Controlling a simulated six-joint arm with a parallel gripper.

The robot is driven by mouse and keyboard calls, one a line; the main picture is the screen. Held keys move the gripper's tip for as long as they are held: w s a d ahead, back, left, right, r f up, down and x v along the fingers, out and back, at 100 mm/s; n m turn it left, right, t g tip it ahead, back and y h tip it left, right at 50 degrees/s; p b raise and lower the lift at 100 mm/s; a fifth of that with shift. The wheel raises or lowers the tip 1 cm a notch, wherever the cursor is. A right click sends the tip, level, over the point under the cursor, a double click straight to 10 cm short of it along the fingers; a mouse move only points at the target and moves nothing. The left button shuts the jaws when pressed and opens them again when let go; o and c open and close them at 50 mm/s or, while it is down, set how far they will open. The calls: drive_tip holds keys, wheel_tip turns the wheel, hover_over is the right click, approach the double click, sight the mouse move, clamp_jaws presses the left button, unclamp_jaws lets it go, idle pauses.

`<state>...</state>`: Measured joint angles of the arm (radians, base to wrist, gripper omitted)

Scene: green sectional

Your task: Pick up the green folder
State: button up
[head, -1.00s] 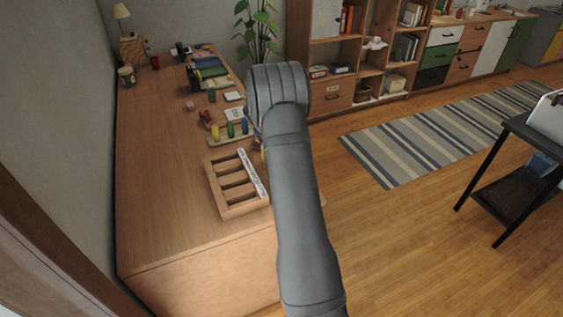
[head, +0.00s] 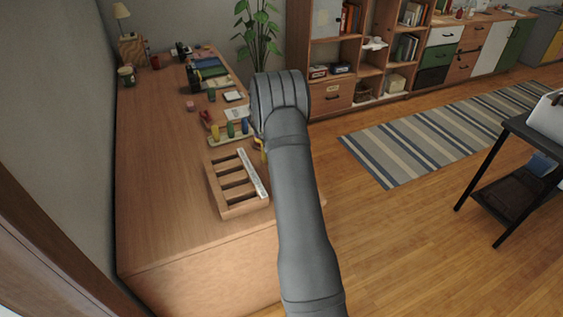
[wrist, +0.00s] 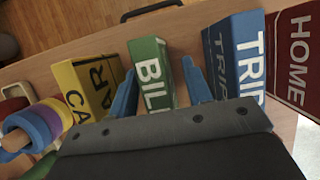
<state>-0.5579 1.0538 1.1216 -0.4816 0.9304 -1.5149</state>
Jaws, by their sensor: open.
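The green folder (wrist: 150,72), with white letters reading "BILL", stands on the wooden surface in the middle of the wrist view. My gripper (wrist: 160,65) is open, with one blue finger on each side of the green folder. I cannot tell whether either finger touches it. In the head view my own arm hides the gripper and the green folder.
A yellow folder (wrist: 85,85) stands left of the green one, and a blue folder (wrist: 235,55) and a dark red folder (wrist: 290,50) stand to its right. Coloured rings (wrist: 38,128) are at lower left. A wooden compartment tray (head: 237,208) lies on the desk (head: 160,200).

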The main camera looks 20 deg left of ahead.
drive_tip(key=shift+c, duration=0.4)
clamp_jaws()
drive_tip(key=shift+r, duration=0.1)
